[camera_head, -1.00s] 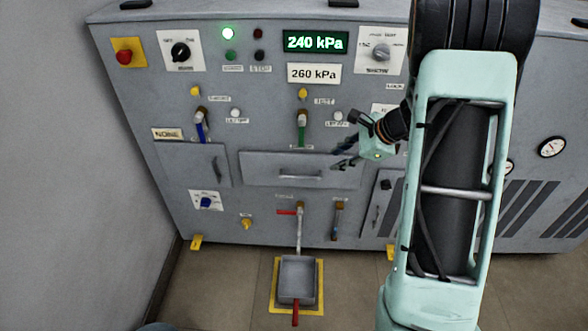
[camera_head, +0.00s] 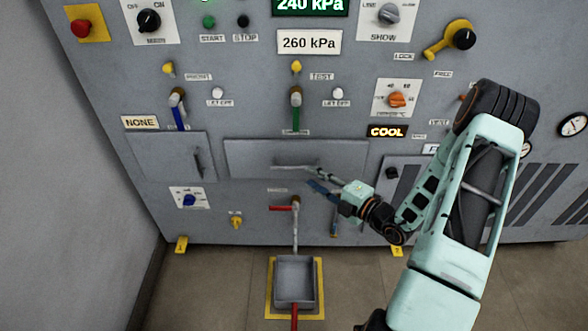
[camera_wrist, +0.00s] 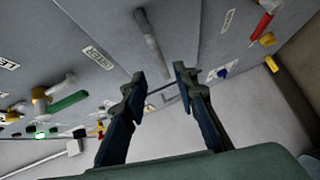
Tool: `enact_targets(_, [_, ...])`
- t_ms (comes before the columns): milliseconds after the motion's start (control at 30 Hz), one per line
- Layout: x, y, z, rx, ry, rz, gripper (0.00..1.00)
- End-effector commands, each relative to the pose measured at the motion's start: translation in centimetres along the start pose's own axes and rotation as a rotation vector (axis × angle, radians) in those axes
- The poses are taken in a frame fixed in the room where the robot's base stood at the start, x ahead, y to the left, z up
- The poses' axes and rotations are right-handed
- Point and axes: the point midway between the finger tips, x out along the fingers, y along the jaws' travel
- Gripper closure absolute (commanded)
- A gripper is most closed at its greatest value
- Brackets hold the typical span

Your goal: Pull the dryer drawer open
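The dryer drawer is most likely the wide grey drawer front (camera_head: 250,160) in the middle of the machine, though I can read no label naming it. It looks closed, flush with the panel. Its grey horizontal bar handle (camera_head: 285,167) is partly overlapped by a fingertip at its right end. My gripper (camera_head: 312,180) reaches in from the lower right, close to the handle. In the wrist view, my gripper (camera_wrist: 160,76) has its two dark fingers apart with nothing between the tips. The handle bar (camera_wrist: 150,45) lies just beyond them; I see no clear contact.
A small door (camera_head: 175,158) with a vertical handle is left of the drawer. A green-handled lever (camera_head: 296,105) is above it; a red-handled valve (camera_head: 283,208) is below. A grey tray (camera_head: 296,280) stands on the floor in a yellow outline. Bare floor lies left of it.

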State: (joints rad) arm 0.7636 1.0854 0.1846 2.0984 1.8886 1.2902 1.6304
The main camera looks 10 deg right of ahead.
Motion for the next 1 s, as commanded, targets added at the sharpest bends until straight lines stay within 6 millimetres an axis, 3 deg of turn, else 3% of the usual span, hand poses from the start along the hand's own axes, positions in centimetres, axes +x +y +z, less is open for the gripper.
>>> enact_targets(200, [4.4, -0.2, -0.1, -0.005, 0.004, -0.001, 0.73])
enact_targets(400, [7.3, -0.2, 0.0, -0.005, 0.003, -0.003, 0.73])
enact_targets(833, [8.5, -0.1, 0.0, -0.004, 0.001, -0.003, 0.73])
enact_targets(1000, [8.5, -0.1, 0.0, -0.005, 0.002, -0.003, 0.90])
